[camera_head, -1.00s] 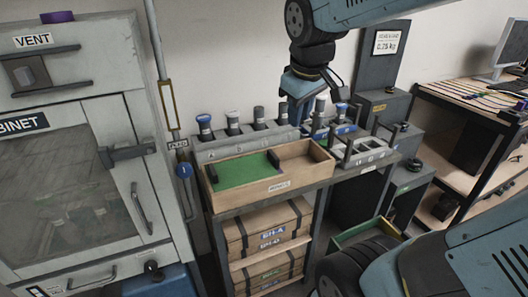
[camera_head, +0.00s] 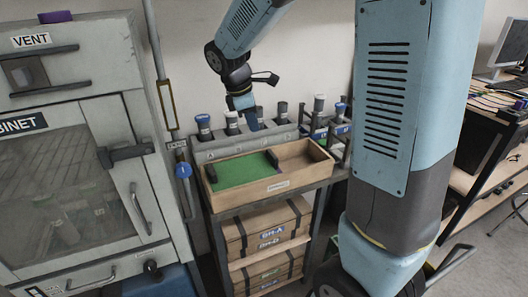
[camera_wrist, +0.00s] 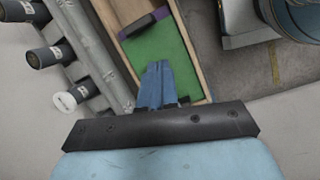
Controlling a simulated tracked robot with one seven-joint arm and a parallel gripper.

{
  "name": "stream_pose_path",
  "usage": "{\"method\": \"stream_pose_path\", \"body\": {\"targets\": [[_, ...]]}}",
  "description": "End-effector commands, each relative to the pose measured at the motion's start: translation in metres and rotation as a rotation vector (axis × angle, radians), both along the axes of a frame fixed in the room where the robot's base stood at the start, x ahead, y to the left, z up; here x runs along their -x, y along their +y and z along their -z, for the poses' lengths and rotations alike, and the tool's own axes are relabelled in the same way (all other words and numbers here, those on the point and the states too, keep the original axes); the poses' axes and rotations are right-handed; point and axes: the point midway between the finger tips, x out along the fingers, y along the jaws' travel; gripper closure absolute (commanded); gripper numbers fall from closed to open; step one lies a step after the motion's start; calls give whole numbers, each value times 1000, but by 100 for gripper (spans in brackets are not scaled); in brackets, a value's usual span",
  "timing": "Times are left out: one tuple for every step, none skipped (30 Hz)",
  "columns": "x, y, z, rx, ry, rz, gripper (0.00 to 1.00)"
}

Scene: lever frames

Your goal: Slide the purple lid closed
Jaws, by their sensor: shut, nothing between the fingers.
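A wooden box (camera_head: 283,184) sits on top of the shelf unit. A green panel (camera_head: 240,171) covers its left part, with a dark bar (camera_head: 272,158) at the panel's right end. In the wrist view this bar (camera_wrist: 145,21) looks partly purple and the panel (camera_wrist: 160,47) is green. The right part of the box shows bare wood inside. I see no plainly purple lid on the box. My gripper (camera_head: 254,123) is shut and empty, above the box's back edge. In the wrist view its blue fingers (camera_wrist: 156,72) overlap the green panel; I cannot tell whether they touch it.
A grey rack (camera_head: 222,147) with several capped tubes stands close behind the box. A cabinet (camera_head: 75,170) stands on the left, with a purple object (camera_head: 55,17) on top. Crates (camera_head: 265,232) sit on the shelf below. A desk (camera_head: 500,107) is at the right.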

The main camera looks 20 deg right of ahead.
Motion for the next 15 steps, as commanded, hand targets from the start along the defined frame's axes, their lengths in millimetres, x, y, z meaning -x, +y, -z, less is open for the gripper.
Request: {"method": "stream_pose_path", "body": {"targets": [[-7, 6, 9, 19, 25, -45, 100], [-11, 9, 13, 30, 37, -71, 100], [-15, 12, 19, 42, 54, -103, 100], [-19, 15, 23, 52, 65, -128, 100], [-22, 17, 26, 61, 76, -150, 100], [-25, 21, 31, 71, 89, -177, 100], [-28, 22, 34, 77, 97, -193, 100], [-29, 24, 37, 83, 105, -210, 100], [-32, 26, 39, 91, 114, -227, 100], [-33, 27, 41, 96, 119, -238, 100], [-34, 28, 43, 99, 124, -248, 100], [-35, 29, 45, 102, 129, -258, 100], [-36, 29, 45, 104, 130, -262, 100], [-36, 30, 47, 106, 132, -266, 100], [-37, 29, 48, 107, 133, -269, 100]]}}
